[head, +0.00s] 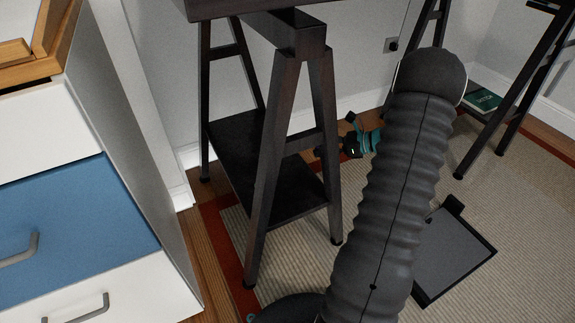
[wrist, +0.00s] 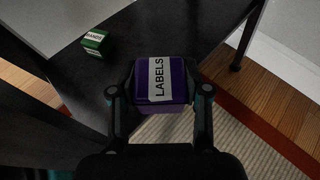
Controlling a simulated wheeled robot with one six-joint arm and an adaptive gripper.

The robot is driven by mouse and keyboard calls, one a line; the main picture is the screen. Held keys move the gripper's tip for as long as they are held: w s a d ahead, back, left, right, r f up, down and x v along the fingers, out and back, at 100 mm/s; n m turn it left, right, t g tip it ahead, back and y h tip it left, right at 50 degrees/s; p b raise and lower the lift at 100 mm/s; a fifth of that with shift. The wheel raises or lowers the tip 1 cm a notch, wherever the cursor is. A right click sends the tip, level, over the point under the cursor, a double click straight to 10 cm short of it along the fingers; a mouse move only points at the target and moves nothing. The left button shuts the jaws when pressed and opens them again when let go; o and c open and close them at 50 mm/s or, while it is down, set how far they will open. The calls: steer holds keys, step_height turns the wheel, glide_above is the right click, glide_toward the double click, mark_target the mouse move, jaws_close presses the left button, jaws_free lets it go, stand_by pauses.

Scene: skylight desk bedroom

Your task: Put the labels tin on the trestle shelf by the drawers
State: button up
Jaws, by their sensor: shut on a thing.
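The labels tin (wrist: 178,83) is a purple box with a white "LABELS" strip. In the wrist view my gripper (wrist: 160,88) is shut on it, with a finger on each side. The tin appears over the edge of the dark trestle shelf (wrist: 108,68), with rug showing below. I cannot tell its height or whether it touches. In the head view the trestle shelf (head: 235,150) is low between dark legs, right of the drawers (head: 75,225). My gripper (head: 362,138) shows small behind the trestle's near right leg. The tin cannot be made out there.
A green tin marked "BANDS" (wrist: 94,42) stands on the shelf, left of the held tin. Trestle legs (head: 270,165) and a tabletop (head: 235,8) enclose the shelf. A second trestle (head: 500,85) and a green book (head: 482,98) are at right. A dark flat panel (head: 455,255) lies on the rug.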

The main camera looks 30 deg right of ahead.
glide_above(299, 178)
step_height(299, 178, down, 5)
steer(key=shift+w+r+b, duration=0.1)
steer(key=shift+r+b, duration=0.05)
steer(key=shift+b, duration=0.25)
steer(key=shift+f+b, duration=0.3)
steer(key=shift+f, duration=1.7)
steer(key=shift+f, duration=0.15)
steer(key=o, duration=0.9)
steer(key=shift+d+r, duration=0.15)
steer(key=shift+r, duration=0.1)
steer(key=shift+p+v, duration=0.35)
steer(key=shift+v, duration=3.25)
